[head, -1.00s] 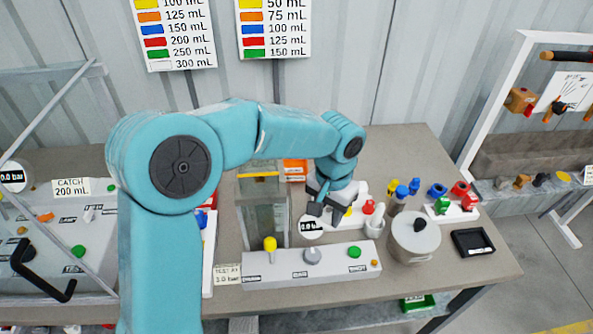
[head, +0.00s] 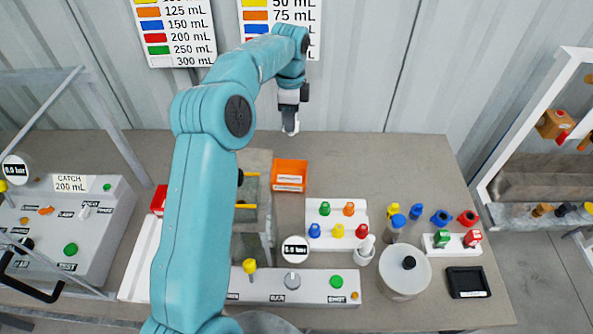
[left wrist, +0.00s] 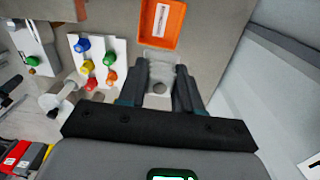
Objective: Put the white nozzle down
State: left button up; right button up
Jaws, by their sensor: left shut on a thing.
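My left gripper (head: 291,108) is raised near the back wall, beyond the table's rear edge in the head view. It is shut on the white nozzle (head: 290,126), whose pale end shows below the fingers. In the left wrist view, the nozzle (left wrist: 159,73) sits between the two dark fingers, partly hidden by them. A white rack (head: 325,226) on the table holds green, orange, blue, yellow and red nozzles; it also shows in the left wrist view (left wrist: 104,44). My right gripper is not in view.
An orange tray (head: 290,174) with a label lies on the table near the gripper. The back right of the table is clear.

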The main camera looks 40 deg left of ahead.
pick_arm(q)
jog(key=f+b, duration=0.2)
jog(key=f, duration=0.4)
jog(key=f+b, duration=0.2)
jog(key=f, duration=0.5)
jog(key=f+b, duration=0.2)
jog(key=f, duration=0.5)
jog(key=shift+s+a, duration=0.35)
jog(key=shift+w+r, duration=0.1)
jog(key=shift+w, duration=0.05)
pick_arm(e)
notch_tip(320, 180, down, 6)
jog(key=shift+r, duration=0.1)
pick_arm(q)
jog(key=shift+d, duration=0.1)
jog(key=o, duration=1)
jog(key=shift+o, duration=0.2)
jog(key=shift+f, duration=0.2)
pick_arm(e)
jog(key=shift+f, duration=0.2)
pick_arm(q)
jog(key=shift+r, duration=0.1)
